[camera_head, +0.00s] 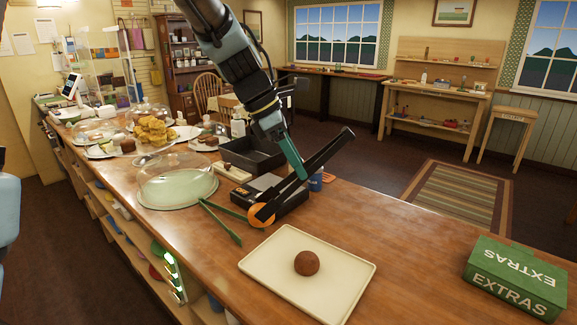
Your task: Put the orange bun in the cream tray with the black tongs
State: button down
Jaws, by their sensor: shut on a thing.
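My gripper (299,170) is shut on the black tongs (327,152), over the counter behind the cream tray. The tongs slant down to the left, and their lower ends are at the orange bun (261,216). A black arm of the tongs crosses in front of the bun, so part of it is hidden. I cannot tell whether the bun is gripped and lifted or rests on the counter. The cream tray (262,273) lies flat in front, apart from the bun. A round brown bun (307,263) sits in the middle of the tray.
Green tongs (222,223) lie left of the orange bun, near a glass dome (177,178). A black box (285,203) stands behind the bun, a dark tray (252,158) farther back. A green EXTRAS box (514,280) stands at right; the counter between it and the cream tray is clear.

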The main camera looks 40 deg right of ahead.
jog(key=d+f+b, duration=0.2)
jog(key=f, duration=0.3)
jog(key=w+d+f+b, duration=0.1)
jog(key=f+b, duration=0.2)
jog(key=f, duration=0.3)
jog(key=shift+w+d+f+b, duration=0.25)
jog(key=shift+d+f+b, duration=0.05)
jog(key=shift+d, duration=0.05)
dwell(0.5)
jog(key=c, duration=0.7)
grip_release()
jog(key=shift+o, duration=0.3)
